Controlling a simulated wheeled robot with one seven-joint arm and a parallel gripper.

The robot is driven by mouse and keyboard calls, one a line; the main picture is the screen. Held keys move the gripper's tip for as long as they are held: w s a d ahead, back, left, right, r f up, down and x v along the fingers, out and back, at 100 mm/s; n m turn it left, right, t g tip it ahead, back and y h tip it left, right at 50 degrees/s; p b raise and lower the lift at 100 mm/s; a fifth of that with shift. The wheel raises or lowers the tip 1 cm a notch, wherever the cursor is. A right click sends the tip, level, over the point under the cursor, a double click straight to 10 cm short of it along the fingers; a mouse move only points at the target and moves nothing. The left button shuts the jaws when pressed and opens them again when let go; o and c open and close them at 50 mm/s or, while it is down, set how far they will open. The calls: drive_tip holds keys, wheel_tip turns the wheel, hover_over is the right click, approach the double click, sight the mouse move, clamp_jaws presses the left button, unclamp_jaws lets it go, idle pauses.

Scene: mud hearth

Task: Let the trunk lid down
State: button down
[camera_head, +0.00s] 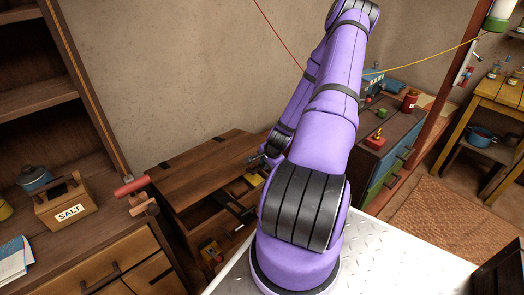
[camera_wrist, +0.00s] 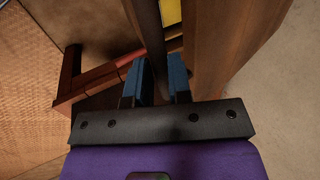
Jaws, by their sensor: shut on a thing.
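The wooden trunk stands left of my arm in the head view, and its brown lid (camera_head: 205,163) is tilted partly open. The trunk's inside shows below the lid's front edge, with a yellow thing (camera_head: 252,180) near my arm. My gripper (camera_head: 264,158) is at the lid's right side, partly hidden by my arm. In the wrist view, its blue fingers (camera_wrist: 160,82) are shut on a dark bar (camera_wrist: 149,32) at the lid. A broad brown wooden panel (camera_wrist: 228,45) rises beside the right finger. The exact grip contact is hidden between the fingers.
A wooden counter with a salt box (camera_head: 65,205) and blue pot (camera_head: 34,179) stands at the left. A red-ended rolling pin (camera_head: 132,186) juts near the trunk. A cabinet (camera_head: 385,150) stands right of my arm. A woven mat (camera_head: 440,205) lies on open floor.

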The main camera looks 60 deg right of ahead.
drive_tip(key=s+f+t, duration=0.1)
drive_tip(key=s+f, duration=0.1)
drive_tip(key=f, duration=0.7)
drive_tip(key=s+a+f+t, duration=0.1)
drive_tip(key=f, duration=0.8)
drive_tip(key=shift+s, duration=0.4)
drive_tip(key=c, duration=1.1)
unclamp_jaws()
drive_tip(key=shift+o, duration=0.2)
drive_tip(key=shift+r, duration=0.1)
drive_tip(key=v, duration=1)
drive_tip(key=shift+s+a+r, duration=0.15)
drive_tip(key=shift+s+r, duration=0.1)
drive_tip(key=shift+r, duration=0.05)
